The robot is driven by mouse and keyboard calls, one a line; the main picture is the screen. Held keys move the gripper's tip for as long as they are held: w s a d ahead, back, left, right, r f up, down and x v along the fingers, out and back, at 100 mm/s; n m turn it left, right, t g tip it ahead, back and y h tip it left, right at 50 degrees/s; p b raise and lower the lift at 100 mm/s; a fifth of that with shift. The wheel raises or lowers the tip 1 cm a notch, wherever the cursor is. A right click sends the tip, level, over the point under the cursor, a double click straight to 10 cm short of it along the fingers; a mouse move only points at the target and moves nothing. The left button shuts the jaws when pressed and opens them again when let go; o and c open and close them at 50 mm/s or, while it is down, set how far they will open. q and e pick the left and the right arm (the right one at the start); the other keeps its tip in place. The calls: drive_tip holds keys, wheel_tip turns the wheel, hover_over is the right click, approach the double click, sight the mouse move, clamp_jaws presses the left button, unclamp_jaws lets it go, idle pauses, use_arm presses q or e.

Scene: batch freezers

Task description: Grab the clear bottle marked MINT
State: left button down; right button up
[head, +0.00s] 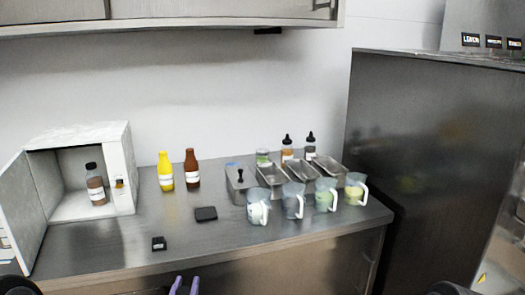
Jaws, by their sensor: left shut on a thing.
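No label reading MINT can be made out; the bottle labels are too small to read. Clear-looking bottles with dark caps are an orange-filled one (287,153) and a dark-filled one (310,152) at the back of the counter, and a brown-filled one (95,187) inside the open white box. A green-filled container (262,157) stands left of the orange-filled bottle. My left gripper (185,287) shows only its purple fingertips at the bottom edge, in front of the counter. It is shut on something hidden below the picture. My right gripper is not in view.
The steel counter (130,232) holds a yellow bottle (165,172), a brown bottle (191,169), metal trays (326,165) and several handled cups (257,208). The white box's door (22,210) stands open at left. A tall steel cabinet (430,150) blocks the right. The front-left counter is mostly clear.

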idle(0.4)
use_arm(q)
drive_tip(key=s+d+f+m+g+h, duration=0.1)
drive_tip(key=s+d+m+g+h, duration=0.3)
drive_tip(key=d+h, duration=0.4)
drive_tip(key=s+d+f+m+g+h, duration=0.1)
drive_tip(key=s+d+m+g+h, duration=0.3)
drive_tip(key=d+m+h, duration=0.4)
drive_tip(key=shift+s+d+f+m+g, duration=0.35)
drive_tip(key=shift+d+g, duration=0.55)
drive_tip(key=shift+d, duration=0.15)
drive_tip(key=shift+w+r, duration=0.1)
drive_tip(key=shift+r, duration=0.1)
wheel_tip(320, 180, up, 10)
drive_tip(key=w+d+n+t+y, duration=0.1)
drive_tip(key=w+n+t+y, duration=0.1)
drive_tip(key=n+t+y, duration=0.7)
drive_tip(key=shift+d+f+n+t+y, duration=0.15)
drive_tip(key=shift+d+n+t+y, duration=0.25)
drive_tip(key=shift+n+y, duration=2.3)
drive_tip(key=shift+m+y, duration=0.8)
drive_tip(key=shift+m, duration=0.05)
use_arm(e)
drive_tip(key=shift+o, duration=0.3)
